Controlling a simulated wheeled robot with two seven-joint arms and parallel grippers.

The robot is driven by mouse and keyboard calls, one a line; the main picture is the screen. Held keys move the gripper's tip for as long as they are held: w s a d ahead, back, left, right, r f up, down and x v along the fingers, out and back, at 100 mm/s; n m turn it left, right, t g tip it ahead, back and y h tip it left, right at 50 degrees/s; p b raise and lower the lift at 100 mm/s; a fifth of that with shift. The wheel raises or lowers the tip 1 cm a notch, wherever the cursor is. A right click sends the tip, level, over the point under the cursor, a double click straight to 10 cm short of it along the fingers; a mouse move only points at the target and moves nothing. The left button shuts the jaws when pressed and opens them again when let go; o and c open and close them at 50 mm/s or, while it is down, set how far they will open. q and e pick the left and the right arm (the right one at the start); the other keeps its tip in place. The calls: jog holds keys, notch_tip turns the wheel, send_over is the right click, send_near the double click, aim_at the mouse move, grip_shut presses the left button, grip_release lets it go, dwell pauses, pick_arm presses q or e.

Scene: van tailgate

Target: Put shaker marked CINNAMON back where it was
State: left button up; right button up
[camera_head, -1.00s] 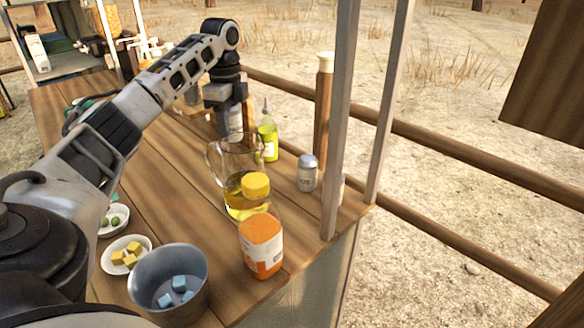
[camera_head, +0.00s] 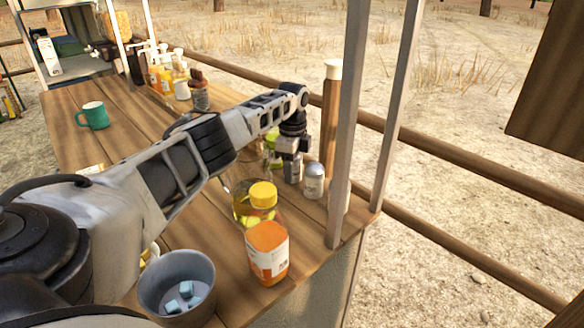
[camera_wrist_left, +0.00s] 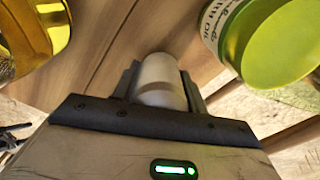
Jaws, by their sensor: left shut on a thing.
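My left gripper (camera_head: 291,172) is shut on a pale shaker, which shows between the fingers in the left wrist view (camera_wrist_left: 158,82). No marking on it can be read. The gripper points down over the right part of the wooden counter, left of a standing shaker (camera_head: 314,184) with a grey lid. That shaker's label is too small to read. In the wrist view a green oil bottle (camera_wrist_left: 272,42) is close on the right. I cannot tell whether the held shaker touches the counter. My right gripper is not in view.
A jar with a yellow lid (camera_head: 262,196) and an orange-topped container (camera_head: 267,252) stand in front of the gripper. A grey bucket (camera_head: 150,286) is at the near edge. Posts (camera_head: 345,130) rise at the right corner. A teal mug (camera_head: 93,115) stands farther back.

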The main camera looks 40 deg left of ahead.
pick_arm(q)
jog(key=shift+f, duration=0.25)
jog(key=o, duration=1.1)
jog(key=shift+r, duration=0.25)
notch_tip(320, 180, up, 12)
jog(key=shift+f, duration=0.2)
jog(key=shift+r, duration=0.1)
